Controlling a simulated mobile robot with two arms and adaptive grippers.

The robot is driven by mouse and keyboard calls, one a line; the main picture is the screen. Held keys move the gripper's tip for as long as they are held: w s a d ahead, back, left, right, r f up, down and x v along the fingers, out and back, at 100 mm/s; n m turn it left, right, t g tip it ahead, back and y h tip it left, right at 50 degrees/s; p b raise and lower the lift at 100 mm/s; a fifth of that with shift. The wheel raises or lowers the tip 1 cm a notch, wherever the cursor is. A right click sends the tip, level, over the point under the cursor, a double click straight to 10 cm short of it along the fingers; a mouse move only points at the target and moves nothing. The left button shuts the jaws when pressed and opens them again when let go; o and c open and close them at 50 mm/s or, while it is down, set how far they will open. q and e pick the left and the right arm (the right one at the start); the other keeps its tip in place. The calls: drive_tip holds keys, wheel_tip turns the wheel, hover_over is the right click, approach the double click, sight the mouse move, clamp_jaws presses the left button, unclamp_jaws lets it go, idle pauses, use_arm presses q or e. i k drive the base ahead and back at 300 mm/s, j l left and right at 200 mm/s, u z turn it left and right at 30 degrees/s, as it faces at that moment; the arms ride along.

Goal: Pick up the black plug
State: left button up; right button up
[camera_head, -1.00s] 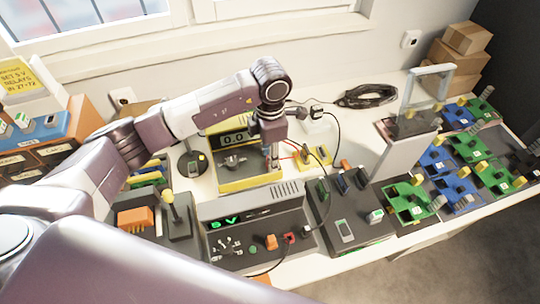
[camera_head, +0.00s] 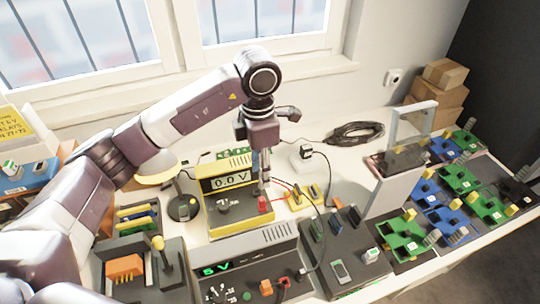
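A small black plug (camera_head: 306,151) with a dark cable stands at a white block (camera_head: 299,160) on the table, right of my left gripper. My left gripper (camera_head: 262,188) points down over the right side of the yellow meter (camera_head: 238,212), whose display reads 0.0 V. Its fingertips are just above a small red piece (camera_head: 263,204); I cannot tell whether they touch it. The fingers are small and overlap, so their opening is unclear. The black plug is apart from the gripper. My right gripper is not in view.
A dark power supply (camera_head: 255,262) stands in front of the meter. A dark box with connectors (camera_head: 345,250) and a tall light stand (camera_head: 388,190) are to the right. Coiled black cable (camera_head: 355,132) lies behind. Green and blue boards (camera_head: 450,215) fill the far right.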

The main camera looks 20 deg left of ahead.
sight(302, 272)
drive_tip(key=k+l, duration=0.2)
drive_tip(key=k, duration=0.3)
drive_tip(key=k+l, duration=0.2)
drive_tip(key=k, duration=0.25)
drive_tip(key=k+l, duration=0.25)
drive_tip(key=k, duration=0.25)
